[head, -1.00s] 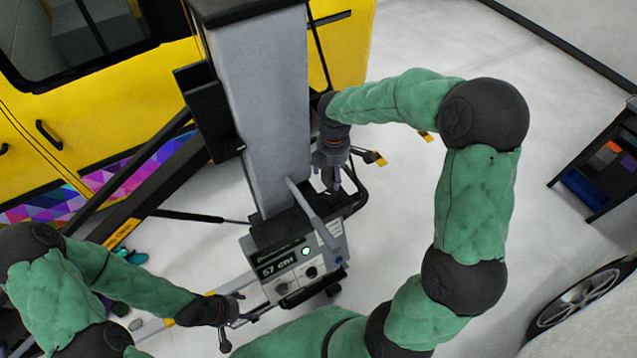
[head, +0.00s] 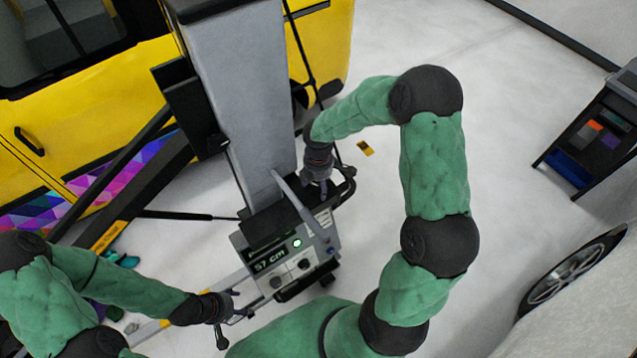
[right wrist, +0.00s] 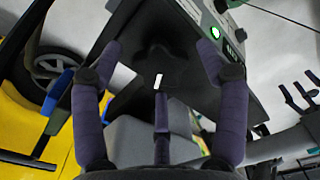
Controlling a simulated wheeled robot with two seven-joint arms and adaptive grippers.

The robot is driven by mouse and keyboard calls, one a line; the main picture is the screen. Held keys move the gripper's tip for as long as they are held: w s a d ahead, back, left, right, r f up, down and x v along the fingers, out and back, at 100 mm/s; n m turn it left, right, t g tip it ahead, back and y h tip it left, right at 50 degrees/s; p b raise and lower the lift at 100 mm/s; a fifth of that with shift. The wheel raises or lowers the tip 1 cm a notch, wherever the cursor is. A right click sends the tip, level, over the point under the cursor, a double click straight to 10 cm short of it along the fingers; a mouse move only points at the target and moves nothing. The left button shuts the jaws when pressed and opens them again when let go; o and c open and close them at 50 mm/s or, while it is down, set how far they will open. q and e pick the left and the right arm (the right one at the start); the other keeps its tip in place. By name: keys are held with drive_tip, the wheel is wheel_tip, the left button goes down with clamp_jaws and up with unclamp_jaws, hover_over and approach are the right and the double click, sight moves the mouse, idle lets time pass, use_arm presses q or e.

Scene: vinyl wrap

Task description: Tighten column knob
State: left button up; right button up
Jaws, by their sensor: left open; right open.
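The grey column (head: 238,95) rises from a control box (head: 292,268) whose display reads 57 cm. My right gripper (head: 318,188) is beside the column's right side, just above the box; its fingers are small and partly hidden in the head view. In the right wrist view my right gripper (right wrist: 160,62) is open, with its purple fingers spread. A black lobed shape, which looks like the column knob (right wrist: 156,48), lies between the fingertips; contact cannot be told. The head view does not show the knob clearly. My left gripper (head: 228,322) is open and empty, left of the box.
A grey handle (head: 295,210) and a black rail (head: 345,190) are close to my right gripper. A yellow vehicle (head: 90,90) with a patterned stripe stands behind at left. A dark tool cart (head: 590,145) and a wheel (head: 570,268) are at right, with bare floor between.

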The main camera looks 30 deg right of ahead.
drive_tip(key=c, duration=1.2)
drive_tip(key=shift+o, duration=0.2)
